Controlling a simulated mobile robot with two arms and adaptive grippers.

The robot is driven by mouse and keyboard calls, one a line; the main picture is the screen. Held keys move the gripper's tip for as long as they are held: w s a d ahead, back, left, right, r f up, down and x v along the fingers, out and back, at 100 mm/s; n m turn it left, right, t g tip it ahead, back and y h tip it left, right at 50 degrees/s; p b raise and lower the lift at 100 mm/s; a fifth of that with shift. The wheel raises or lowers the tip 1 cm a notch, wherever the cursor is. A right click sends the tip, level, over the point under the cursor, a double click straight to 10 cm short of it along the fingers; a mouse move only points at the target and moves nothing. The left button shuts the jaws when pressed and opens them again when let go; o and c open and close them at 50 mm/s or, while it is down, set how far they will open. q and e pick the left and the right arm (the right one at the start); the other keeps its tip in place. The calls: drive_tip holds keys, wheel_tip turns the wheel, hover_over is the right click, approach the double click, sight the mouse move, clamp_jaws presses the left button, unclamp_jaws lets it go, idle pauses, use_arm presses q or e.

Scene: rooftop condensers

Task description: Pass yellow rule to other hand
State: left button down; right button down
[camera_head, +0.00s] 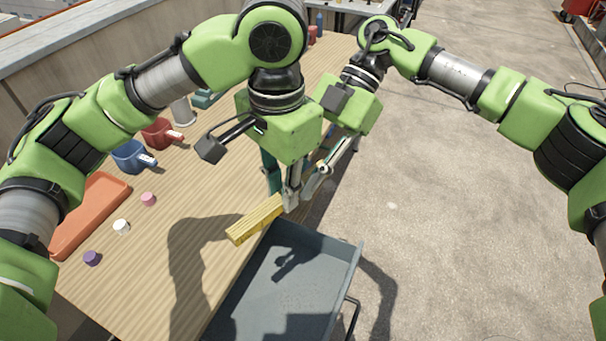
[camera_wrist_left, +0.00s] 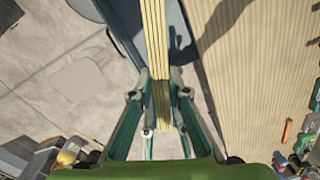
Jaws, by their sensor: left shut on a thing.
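The yellow rule (camera_head: 255,220) is a folded, bar-like stack held just above the table's right edge, with one end toward the lower left. In the left wrist view the rule (camera_wrist_left: 156,45) runs upward from between the fingers. My left gripper (camera_head: 285,200) is shut on the rule; its fingers also show in the left wrist view (camera_wrist_left: 160,95), one on each side of it. My right gripper (camera_head: 318,178) is close beside the left one, at its right in the head view. The two overlap, so I cannot tell whether the right fingers touch the rule or how far they are open.
The wooden table (camera_head: 180,210) carries an orange tray (camera_head: 92,215), blue mug (camera_head: 132,157), red mug (camera_head: 160,133) and small pink (camera_head: 148,199), white (camera_head: 121,227) and purple (camera_head: 92,258) pieces. A grey cart tray (camera_head: 290,275) stands against its right edge. Concrete floor (camera_head: 450,200) is clear.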

use_arm(q)
drive_tip(key=c, duration=1.8)
unclamp_jaws()
drive_tip(key=shift+s+d, duration=0.1)
drive_tip(key=shift+d, duration=0.05)
drive_tip(key=shift+c, duration=0.2)
